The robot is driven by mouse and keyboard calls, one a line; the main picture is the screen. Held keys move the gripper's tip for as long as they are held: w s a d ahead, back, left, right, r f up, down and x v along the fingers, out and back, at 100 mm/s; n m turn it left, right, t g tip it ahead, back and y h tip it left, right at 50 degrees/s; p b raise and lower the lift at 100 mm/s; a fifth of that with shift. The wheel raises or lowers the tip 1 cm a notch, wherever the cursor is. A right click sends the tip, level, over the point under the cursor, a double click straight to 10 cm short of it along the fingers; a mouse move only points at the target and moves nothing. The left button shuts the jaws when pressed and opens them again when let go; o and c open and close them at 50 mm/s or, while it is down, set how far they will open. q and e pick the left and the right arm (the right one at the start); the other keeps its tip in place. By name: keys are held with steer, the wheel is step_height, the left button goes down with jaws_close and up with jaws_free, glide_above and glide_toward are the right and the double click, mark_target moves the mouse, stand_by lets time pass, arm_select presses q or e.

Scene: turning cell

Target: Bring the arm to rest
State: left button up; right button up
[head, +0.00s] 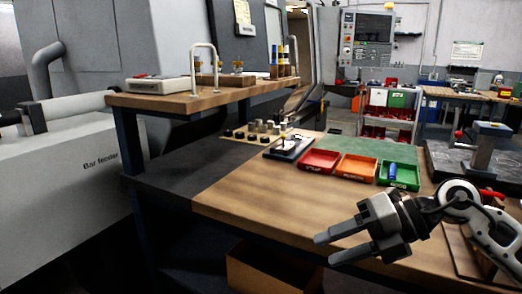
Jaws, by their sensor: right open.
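My right gripper (341,248) reaches in from the right, over the front edge of the wooden workbench (250,205). Its two dark fingers point left, stand apart and hold nothing. The white and black arm behind it bends at the right edge of the view. My left gripper is not in view.
A red tray (320,161), an orange tray (357,167) and a green tray (399,176) with a blue part stand behind the gripper. A raised shelf (190,97) is at left. A cardboard box (265,272) is below the bench. The bench's front middle is clear.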

steer(key=s+a+m+t+y, duration=0.3)
steer(key=a+m+t+y, duration=0.35)
steer(key=m+y, duration=0.2)
steer(key=d+f+m+t+h, duration=0.5)
steer(key=f+m+t+h, duration=0.55)
steer(key=m, duration=0.85)
steer(key=s+d+f+m+g+h, duration=0.1)
steer(key=s+f+m+g+h, duration=0.5)
steer(key=s+f, duration=0.6)
step_height(320, 180, down, 4)
steer(key=shift+s+d+r+m+g+p, duration=0.25)
steer(key=shift+s+d+m+g+p, duration=0.15)
steer(key=shift+g, duration=0.6)
